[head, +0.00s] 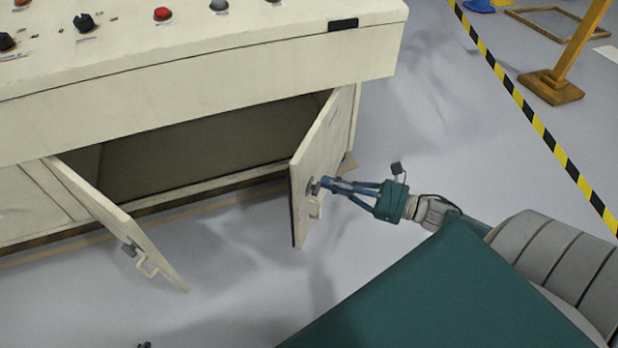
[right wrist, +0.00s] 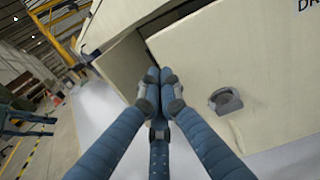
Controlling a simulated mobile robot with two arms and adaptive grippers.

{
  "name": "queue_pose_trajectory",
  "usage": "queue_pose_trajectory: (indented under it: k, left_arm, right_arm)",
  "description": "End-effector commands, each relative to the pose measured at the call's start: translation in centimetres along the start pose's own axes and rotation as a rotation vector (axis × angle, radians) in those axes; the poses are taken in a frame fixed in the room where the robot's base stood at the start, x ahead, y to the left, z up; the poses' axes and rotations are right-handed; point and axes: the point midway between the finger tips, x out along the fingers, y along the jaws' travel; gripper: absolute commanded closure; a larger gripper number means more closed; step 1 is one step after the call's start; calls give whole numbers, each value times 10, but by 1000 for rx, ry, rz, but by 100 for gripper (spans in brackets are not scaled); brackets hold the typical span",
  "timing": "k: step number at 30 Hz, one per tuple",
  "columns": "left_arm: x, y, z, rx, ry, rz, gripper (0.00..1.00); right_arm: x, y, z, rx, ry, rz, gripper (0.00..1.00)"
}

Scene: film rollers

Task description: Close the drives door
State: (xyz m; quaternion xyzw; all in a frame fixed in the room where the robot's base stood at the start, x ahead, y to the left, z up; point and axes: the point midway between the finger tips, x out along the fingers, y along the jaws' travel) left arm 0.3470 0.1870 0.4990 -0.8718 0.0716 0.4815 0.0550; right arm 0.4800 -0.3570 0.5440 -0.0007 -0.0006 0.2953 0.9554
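The drives door (head: 318,150) is the right-hand cabinet door in the head view. It stands ajar, swung outward. In the right wrist view the drives door (right wrist: 245,70) shows the letters "DR" at its upper right and a grey handle (right wrist: 225,100). My right gripper (head: 325,183) is at the outer face of this door, close to its free edge and just above the handle. In the right wrist view my right gripper (right wrist: 152,76) has its blue fingers together, beside the handle and not around it. Contact with the door is hard to tell. My left gripper is not clearly seen.
A second cabinet door (head: 120,220) stands open at the left. The cream console top (head: 220,60) with knobs overhangs both doors. Black-yellow tape (head: 535,118) runs along the right, near a wooden stand (head: 555,85). Grey floor is clear before the cabinet.

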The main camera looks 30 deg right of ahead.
Motion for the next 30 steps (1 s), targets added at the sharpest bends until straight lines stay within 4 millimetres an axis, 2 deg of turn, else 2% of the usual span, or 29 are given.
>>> queue_pose_trajectory:
  k: [3,6,12,26,30]
  left_arm:
    - [4,3,-21,2,83,5,60]
    - [5,4,-38,4,148,8,60]
    - [4,7,-58,5,225,12,60]
    - [3,7,-63,5,243,13,60]
    - [3,7,-63,5,246,13,60]
  right_arm:
    - [26,0,0,-2,-2,1,100]
    - [40,0,-1,-1,-1,0,100]
    - [57,0,-1,1,0,0,100]
    - [61,0,-1,2,1,-3,100]
    - [70,1,0,2,-3,-16,100]
